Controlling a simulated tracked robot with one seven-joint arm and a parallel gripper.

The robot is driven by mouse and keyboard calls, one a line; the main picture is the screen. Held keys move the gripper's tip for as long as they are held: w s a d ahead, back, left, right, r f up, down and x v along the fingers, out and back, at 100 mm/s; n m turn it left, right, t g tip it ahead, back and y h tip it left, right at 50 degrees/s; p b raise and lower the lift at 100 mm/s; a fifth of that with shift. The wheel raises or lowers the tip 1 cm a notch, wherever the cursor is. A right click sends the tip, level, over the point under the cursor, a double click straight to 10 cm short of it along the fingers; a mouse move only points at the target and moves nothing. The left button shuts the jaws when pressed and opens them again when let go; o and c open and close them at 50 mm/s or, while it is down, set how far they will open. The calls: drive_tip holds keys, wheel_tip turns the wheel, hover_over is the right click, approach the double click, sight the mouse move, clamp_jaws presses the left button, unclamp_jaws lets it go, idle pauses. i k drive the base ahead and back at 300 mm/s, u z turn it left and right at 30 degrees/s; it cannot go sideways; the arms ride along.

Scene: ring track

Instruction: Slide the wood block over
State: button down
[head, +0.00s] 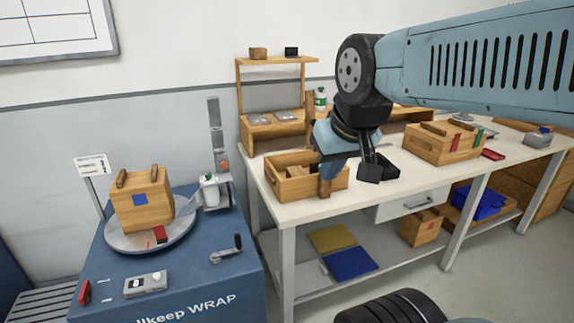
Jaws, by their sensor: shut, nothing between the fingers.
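A black tray (384,170) lies behind my gripper. A wooden toolbox (440,146) stands farther right on the bench (420,186). At left, a blue wrapping machine (190,285) carries a wooden crate (143,205) on its turntable.

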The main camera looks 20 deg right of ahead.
sight(293, 171)
drive_tip(key=i, duration=0.9)
drive_tip(key=u, duration=0.05)
